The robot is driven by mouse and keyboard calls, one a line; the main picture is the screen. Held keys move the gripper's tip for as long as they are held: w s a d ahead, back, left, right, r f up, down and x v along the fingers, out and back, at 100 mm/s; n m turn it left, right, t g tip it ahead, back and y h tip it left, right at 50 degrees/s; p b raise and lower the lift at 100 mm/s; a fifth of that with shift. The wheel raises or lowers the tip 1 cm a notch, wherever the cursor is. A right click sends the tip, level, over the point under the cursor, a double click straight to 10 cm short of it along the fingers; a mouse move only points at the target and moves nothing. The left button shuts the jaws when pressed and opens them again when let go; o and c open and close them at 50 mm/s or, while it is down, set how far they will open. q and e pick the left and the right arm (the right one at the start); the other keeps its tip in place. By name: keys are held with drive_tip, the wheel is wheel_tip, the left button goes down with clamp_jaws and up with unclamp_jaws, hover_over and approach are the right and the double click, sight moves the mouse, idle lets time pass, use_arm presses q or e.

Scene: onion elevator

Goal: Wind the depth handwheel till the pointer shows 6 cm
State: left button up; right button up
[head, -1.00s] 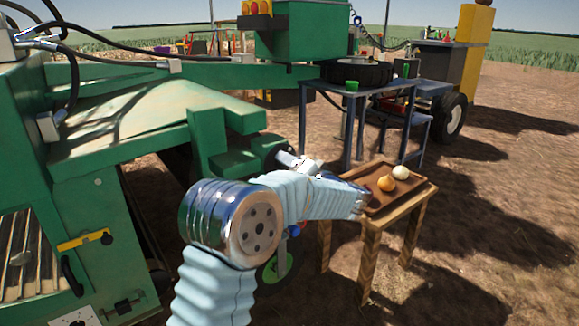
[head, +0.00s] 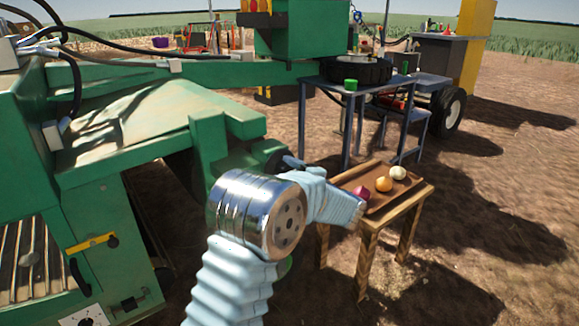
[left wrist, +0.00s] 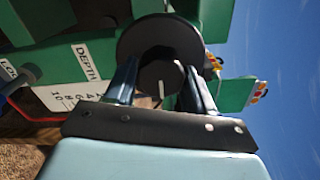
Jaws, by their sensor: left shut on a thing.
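In the left wrist view, a dark round handwheel (left wrist: 140,38) fills the top middle, in front of a green machine. My left gripper (left wrist: 160,70) has its two dark fingers on either side of a dark round part at the wheel and is shut on it. A white scale plate (left wrist: 62,80) marked DEPTH lies to the left of the wheel, turned on its side, with small numbers. I cannot make out the pointer or its reading. In the head view my left arm hides the fingers and the wheel. My right gripper is not in view.
A green machine (head: 100,215) fills the left of the head view. A small wooden table (head: 398,212) carries a brown tray with a red (head: 361,193), an orange (head: 383,184) and a white (head: 398,173) onion, close beside my left arm. Bare ground lies to the right.

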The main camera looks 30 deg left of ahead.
use_arm(q)
drive_tip(key=shift+f+m+p, duration=0.1)
drive_tip(key=shift+m+p, duration=0.4)
drive_tip(key=shift+m, duration=0.2)
drive_tip(key=o, duration=0.9)
drive_tip(key=shift+o, duration=0.2)
drive_tip(key=v, duration=1.4)
